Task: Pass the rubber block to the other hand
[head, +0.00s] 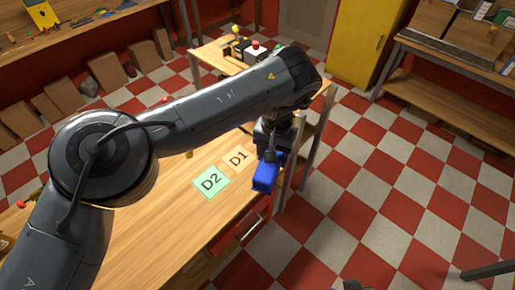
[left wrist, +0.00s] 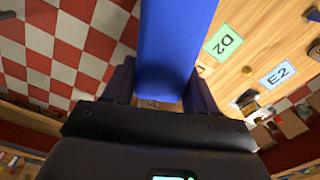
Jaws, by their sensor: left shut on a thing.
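A blue block (head: 266,173), which I take for the rubber block, hangs below my left gripper (head: 270,153) in the head view, near the right edge of the wooden table (head: 160,235). In the left wrist view the blue block (left wrist: 177,40) runs up from between the fingers of my left gripper (left wrist: 160,100), which is shut on it. Whether the block touches the table is hard to tell; it appears held above the edge. My right gripper is not in view.
A green D2 card (head: 212,181) and a tan D1 card (head: 238,158) lie on the table left of the block. An E2 card (left wrist: 277,75) shows in the left wrist view. Checkered floor (head: 400,190) is open to the right. A yellow cabinet (head: 368,40) stands at the back.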

